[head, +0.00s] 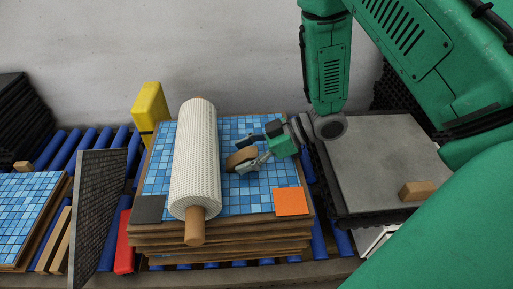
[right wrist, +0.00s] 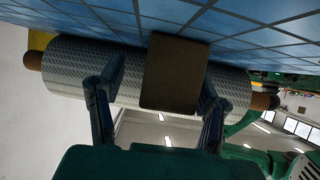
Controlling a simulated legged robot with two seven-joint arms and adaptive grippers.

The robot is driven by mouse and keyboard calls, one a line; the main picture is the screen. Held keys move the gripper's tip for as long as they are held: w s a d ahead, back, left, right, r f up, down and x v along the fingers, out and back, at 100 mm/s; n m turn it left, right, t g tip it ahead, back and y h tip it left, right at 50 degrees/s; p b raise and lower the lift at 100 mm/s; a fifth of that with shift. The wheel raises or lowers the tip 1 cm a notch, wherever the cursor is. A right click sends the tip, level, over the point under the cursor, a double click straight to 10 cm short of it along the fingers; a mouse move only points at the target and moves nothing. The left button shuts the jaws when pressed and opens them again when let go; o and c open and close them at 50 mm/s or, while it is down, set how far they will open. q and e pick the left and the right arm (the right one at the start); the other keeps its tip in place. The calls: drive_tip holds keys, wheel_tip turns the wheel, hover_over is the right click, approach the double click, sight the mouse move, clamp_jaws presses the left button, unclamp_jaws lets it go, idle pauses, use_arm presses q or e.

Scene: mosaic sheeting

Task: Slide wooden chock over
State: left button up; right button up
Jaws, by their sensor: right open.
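A wooden chock (head: 239,158) lies on the blue mosaic sheet (head: 235,127), close to the right side of a white mesh roll (head: 195,160). My right gripper (head: 246,153) is open, with its fingers on either side of the chock. In the right wrist view, the chock (right wrist: 173,73) shows as a dark brown block between the spread fingers (right wrist: 158,95), with the roll (right wrist: 75,70) beyond it. Gaps show between fingers and chock there; any contact is unclear. A second wooden block (head: 418,191) sits on the grey slab to the right. My left gripper is not in view.
An orange square (head: 291,201) and a dark square (head: 148,209) lie on the sheet's near corners. Stacked boards support the sheet. A yellow block (head: 150,107) stands behind, a red piece (head: 124,243) at left. The grey slab (head: 380,160) is mostly bare.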

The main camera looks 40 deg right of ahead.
sight(233, 164)
drive_tip(key=shift+a+r, duration=0.15)
drive_tip(key=shift+a, duration=0.9)
drive_tip(key=c, duration=1)
drive_tip(key=shift+d, duration=0.3)
drive_tip(key=shift+c, duration=1.1)
drive_tip(key=shift+d, duration=0.6)
drive_tip(key=shift+s, duration=0.1)
drive_tip(key=shift+s+a+f, duration=0.15)
drive_tip(key=shift+a+f, duration=0.05)
drive_tip(key=shift+a, duration=1.15)
drive_tip(key=o, duration=1.2)
drive_tip(key=shift+a, duration=0.1)
drive_tip(key=shift+d+r, duration=0.1)
drive_tip(key=shift+d, duration=0.5)
drive_tip(key=v, duration=1)
drive_tip(key=shift+s+d+r, duration=0.1)
drive_tip(key=shift+r, duration=0.25)
drive_tip(key=shift+s+d, duration=0.1)
drive_tip(key=shift+d, duration=0.3)
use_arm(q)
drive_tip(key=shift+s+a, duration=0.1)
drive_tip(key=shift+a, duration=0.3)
